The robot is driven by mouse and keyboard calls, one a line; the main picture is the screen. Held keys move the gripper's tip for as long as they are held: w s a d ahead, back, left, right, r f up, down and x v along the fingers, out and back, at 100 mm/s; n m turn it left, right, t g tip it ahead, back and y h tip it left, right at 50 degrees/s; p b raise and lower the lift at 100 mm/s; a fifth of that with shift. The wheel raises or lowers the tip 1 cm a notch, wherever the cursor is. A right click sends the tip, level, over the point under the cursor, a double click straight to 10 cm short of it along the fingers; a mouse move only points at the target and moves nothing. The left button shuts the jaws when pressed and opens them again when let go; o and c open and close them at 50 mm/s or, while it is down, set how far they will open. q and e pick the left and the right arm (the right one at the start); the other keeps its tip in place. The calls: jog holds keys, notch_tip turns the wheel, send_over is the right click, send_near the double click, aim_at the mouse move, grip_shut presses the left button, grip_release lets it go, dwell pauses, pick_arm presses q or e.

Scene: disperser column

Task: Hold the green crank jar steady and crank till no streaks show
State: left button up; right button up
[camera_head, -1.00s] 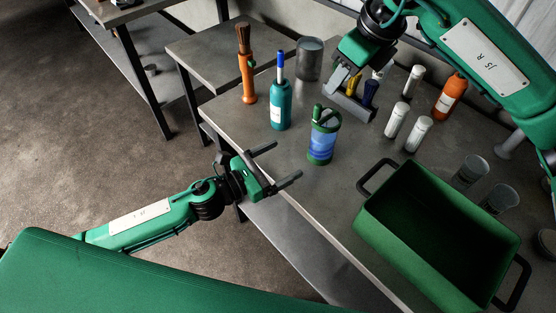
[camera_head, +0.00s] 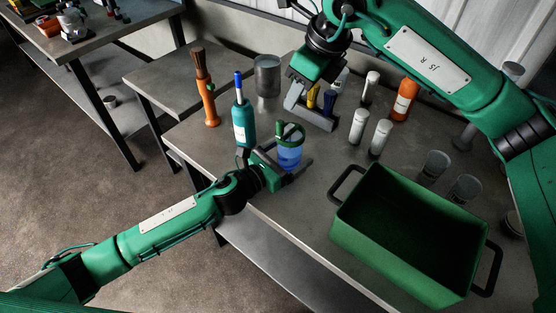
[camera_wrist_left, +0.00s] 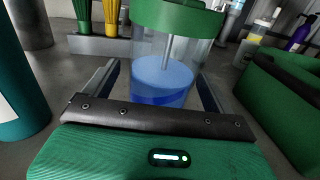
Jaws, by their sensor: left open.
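The crank jar (camera_head: 289,154) stands upright on the table, with a green lid and crank on top and clear walls. In the left wrist view the jar (camera_wrist_left: 164,75) shows a thin rod inside and blue liquid in its lower part, paler at the top and darker below. My left gripper (camera_head: 284,167) is open, its fingers reaching along both sides of the jar. In the left wrist view, gaps show between the jar and the fingers. My right gripper (camera_head: 300,88) is above the table beside the grey rack; its fingertips are not clear.
A teal bottle (camera_head: 244,124) stands close left of the jar. A grey rack (camera_head: 312,112) with yellow and blue tools is behind it. White-capped tubes (camera_head: 380,137), an orange bottle (camera_head: 404,100) and a large green crate (camera_head: 405,235) are to the right. An orange-handled brush (camera_head: 205,90) stands left.

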aim_at(280, 121)
pick_arm(q)
jog(key=shift+w+d, duration=0.15)
jog(key=shift+d, duration=0.05)
jog(key=c, duration=1.3)
pick_arm(e)
jog(key=shift+o, duration=0.2)
jog(key=w+a+r+m+g+h, duration=0.2)
jog(key=a+m+h, duration=0.2)
jog(key=m, duration=1)
jog(key=f, duration=1.2)
jog(key=shift+d+f, duration=0.15)
jog(key=shift+d, duration=0.05)
